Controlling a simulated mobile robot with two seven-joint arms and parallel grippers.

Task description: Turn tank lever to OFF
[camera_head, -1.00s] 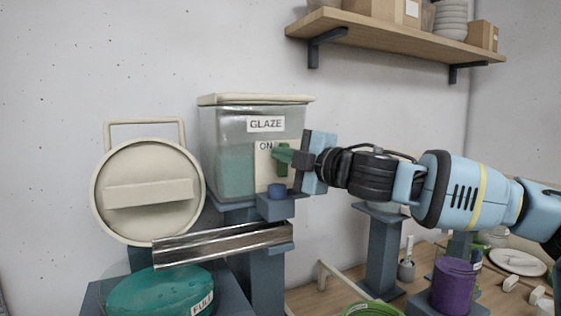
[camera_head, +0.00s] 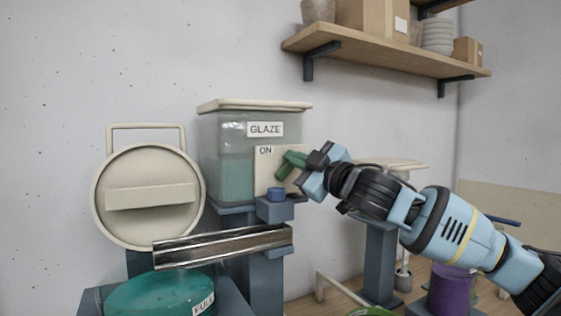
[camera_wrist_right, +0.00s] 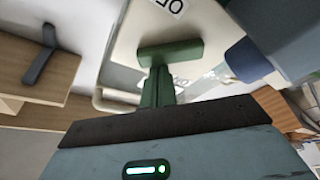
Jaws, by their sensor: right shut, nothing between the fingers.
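The clear glaze tank (camera_head: 225,165), labelled GLAZE, holds teal liquid. A pale plate (camera_head: 263,177) marked ON is on its front. The green lever (camera_head: 289,163) sits at this plate and leans up in the picture. My right gripper (camera_head: 315,168) is shut at the right of the lever, with nothing between its fingers; I cannot tell if it touches. In the right wrist view, the lever (camera_wrist_right: 170,53) shows as a green crossbar and stem ahead of the gripper's dark edge. A second label behind the stem is mostly hidden. My left gripper is not in view.
A blue spout (camera_head: 277,194) juts out below the plate. A metal chute (camera_head: 222,246) runs below the tank toward a teal bucket (camera_head: 150,290) marked FULL. A round cream lid (camera_head: 150,218) stands at left. A wooden shelf (camera_head: 390,50) hangs above my right arm.

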